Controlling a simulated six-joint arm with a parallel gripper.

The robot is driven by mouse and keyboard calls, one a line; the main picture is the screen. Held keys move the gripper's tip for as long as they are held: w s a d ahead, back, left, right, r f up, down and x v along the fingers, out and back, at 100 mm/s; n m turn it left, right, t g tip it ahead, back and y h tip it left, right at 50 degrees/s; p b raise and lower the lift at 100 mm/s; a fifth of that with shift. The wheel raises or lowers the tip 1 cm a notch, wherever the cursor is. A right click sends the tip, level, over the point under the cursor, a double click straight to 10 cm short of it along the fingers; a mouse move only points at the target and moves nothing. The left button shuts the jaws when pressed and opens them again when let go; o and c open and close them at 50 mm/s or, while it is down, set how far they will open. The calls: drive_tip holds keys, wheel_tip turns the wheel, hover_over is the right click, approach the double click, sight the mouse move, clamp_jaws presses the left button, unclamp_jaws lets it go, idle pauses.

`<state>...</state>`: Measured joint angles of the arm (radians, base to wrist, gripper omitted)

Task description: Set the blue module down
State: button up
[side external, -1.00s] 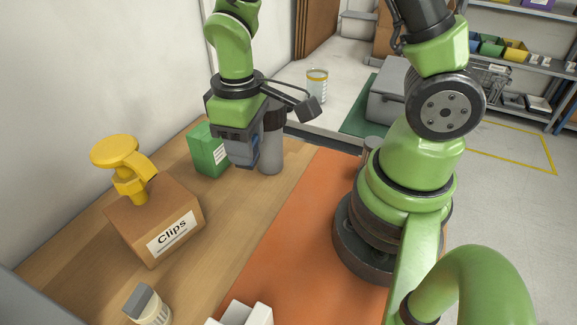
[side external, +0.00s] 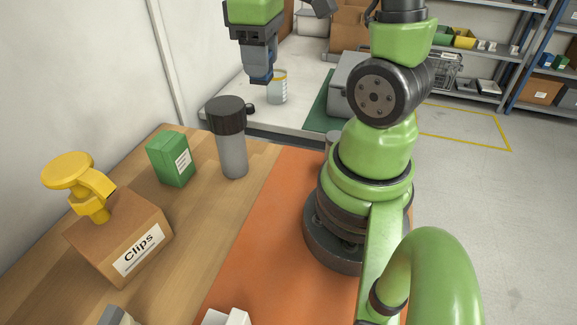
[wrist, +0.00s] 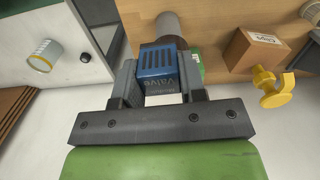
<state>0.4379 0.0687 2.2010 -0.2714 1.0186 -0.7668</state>
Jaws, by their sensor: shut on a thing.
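The blue module (side external: 260,73) is held up in the air at the top middle of the side view. In the wrist view the blue module (wrist: 160,65) shows dark slots and the word "Valve". My gripper (side external: 258,62) is shut on it, with one finger on each side. The gripper points down, and the module is clear of every surface below. In the side view it appears above and slightly right of the grey cylinder with a dark cap (side external: 232,150). The module's underside is hidden.
A green box (side external: 171,158) stands left of the cylinder on the wooden bench (side external: 205,225). The "Clips" box (side external: 120,245) with a yellow thing (side external: 75,180) on top is nearer. An orange mat (side external: 270,235) lies right. A jar (side external: 277,88) stands beyond the bench.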

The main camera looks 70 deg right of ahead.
drive_tip(key=s+d, duration=0.4)
drive_tip(key=shift+m, duration=0.3)
drive_tip(key=shift+w+a+f, duration=0.15)
drive_tip(key=shift+f, duration=5.15)
drive_tip(key=shift+w+a+f, duration=0.1)
drive_tip(key=shift+f, duration=5.15)
drive_tip(key=shift+f, duration=0.15)
drive_tip(key=o, duration=0.9)
